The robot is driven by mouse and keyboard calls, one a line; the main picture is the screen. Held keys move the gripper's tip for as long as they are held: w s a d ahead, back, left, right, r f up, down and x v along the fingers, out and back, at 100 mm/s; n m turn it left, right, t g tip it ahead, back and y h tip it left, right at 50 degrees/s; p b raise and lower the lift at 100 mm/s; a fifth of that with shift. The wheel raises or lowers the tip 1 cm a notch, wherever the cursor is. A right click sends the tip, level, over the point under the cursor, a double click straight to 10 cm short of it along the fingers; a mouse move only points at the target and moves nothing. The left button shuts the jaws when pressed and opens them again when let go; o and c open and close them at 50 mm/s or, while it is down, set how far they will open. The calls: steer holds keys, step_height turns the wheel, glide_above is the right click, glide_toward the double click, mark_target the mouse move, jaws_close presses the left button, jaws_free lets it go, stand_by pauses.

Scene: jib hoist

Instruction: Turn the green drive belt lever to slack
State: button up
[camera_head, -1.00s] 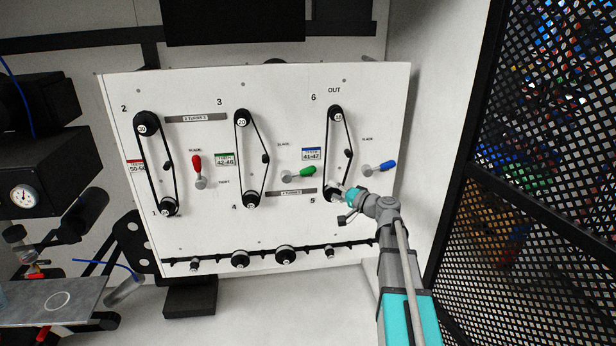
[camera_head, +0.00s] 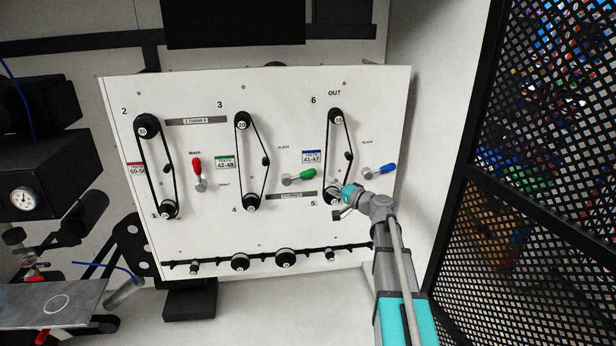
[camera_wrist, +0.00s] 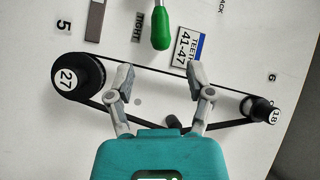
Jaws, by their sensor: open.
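The green lever (camera_head: 306,174) is on the white panel (camera_head: 220,250), between the middle belt and the right belt. Its handle points right and slightly up from a grey pivot. In the wrist view the green handle (camera_wrist: 161,28) shows at the top, beyond my fingers; its pivot is out of that view. My gripper (camera_head: 338,191) is in front of the lower right pulley, right of and a little below the lever. In the wrist view my gripper (camera_wrist: 161,80) is open and empty, its fingers apart over the right belt area and clear of the green handle.
A red lever (camera_head: 197,169) stands upright at left and a blue lever (camera_head: 384,170) points right. The right belt (camera_head: 350,135) runs round pulleys 18 and 27 (camera_wrist: 75,78). A black mesh fence (camera_head: 540,150) stands at right. A rail with spare pulleys (camera_head: 285,257) runs along the bottom.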

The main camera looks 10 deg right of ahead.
mark_target(309, 176)
steer(key=x, duration=1)
steer(key=shift+w+a, duration=0.15)
steer(key=shift+w, duration=0.15)
jaws_close()
